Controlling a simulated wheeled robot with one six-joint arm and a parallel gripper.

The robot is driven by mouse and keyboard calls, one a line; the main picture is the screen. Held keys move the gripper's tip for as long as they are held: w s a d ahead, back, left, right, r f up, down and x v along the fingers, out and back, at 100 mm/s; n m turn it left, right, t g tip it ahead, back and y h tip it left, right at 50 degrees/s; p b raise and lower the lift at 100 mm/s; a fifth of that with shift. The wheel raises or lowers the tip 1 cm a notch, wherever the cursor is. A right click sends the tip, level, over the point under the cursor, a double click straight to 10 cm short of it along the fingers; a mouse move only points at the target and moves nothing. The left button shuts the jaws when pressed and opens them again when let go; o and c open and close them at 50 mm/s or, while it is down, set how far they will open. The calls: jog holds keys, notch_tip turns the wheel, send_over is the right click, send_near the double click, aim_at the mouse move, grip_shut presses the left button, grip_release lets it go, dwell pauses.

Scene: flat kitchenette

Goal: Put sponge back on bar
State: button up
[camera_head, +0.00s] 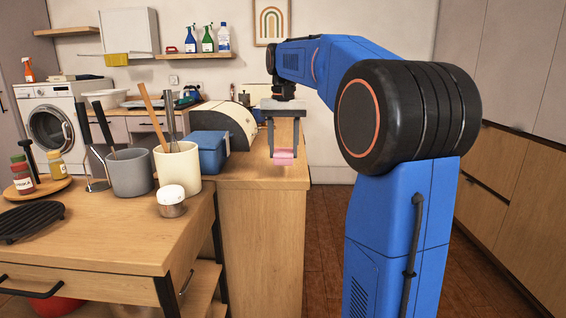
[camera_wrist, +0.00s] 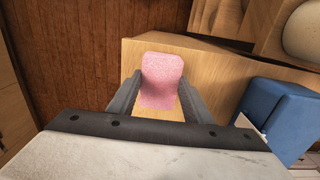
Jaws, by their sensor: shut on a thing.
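My gripper (camera_head: 284,150) is shut on a pink sponge (camera_head: 284,156) and holds it over the end of the wooden counter (camera_head: 265,173). In the wrist view the sponge (camera_wrist: 162,80) sits between the two fingers of my gripper (camera_wrist: 156,100), with the wooden top behind it. In the head view the sponge hangs at the fingertips; I cannot tell how high it is above the counter. I cannot make out for certain which part of the scene is the bar.
A blue box (camera_head: 209,152) and a bread bin (camera_head: 228,122) stand left of my gripper. Nearer are a cream utensil crock (camera_head: 178,168), a grey one (camera_head: 130,172) and a small white-topped jar (camera_head: 171,203). Open wooden floor (camera_head: 330,230) lies right of the counter.

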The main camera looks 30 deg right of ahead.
aim_at(283, 152)
jog(key=shift+f, duration=2.2)
jog(key=o, duration=1.1)
notch_tip(283, 152, up, 12)
jog(key=shift+r, duration=0.1)
jog(key=s+a+f+n+t, duration=0.1)
jog(key=s+a+f+n, duration=0.1)
jog(key=s+a+f, duration=0.5)
jog(key=s+a+f+n+t, duration=0.2)
jog(key=s+a+f, duration=0.25)
jog(key=s, duration=0.45)
jog(key=s+a+f+n+t, duration=0.1)
jog(key=s+a+f, duration=0.1)
jog(key=s+f, duration=0.5)
jog(key=s+a+f+n, duration=0.1)
jog(key=s+a+f, duration=0.1)
jog(key=s+f, duration=0.5)
notch_tip(283, 152, down, 5)
jog(key=shift+f+n+t, duration=0.1)
jog(key=shift+n+t, duration=0.3)
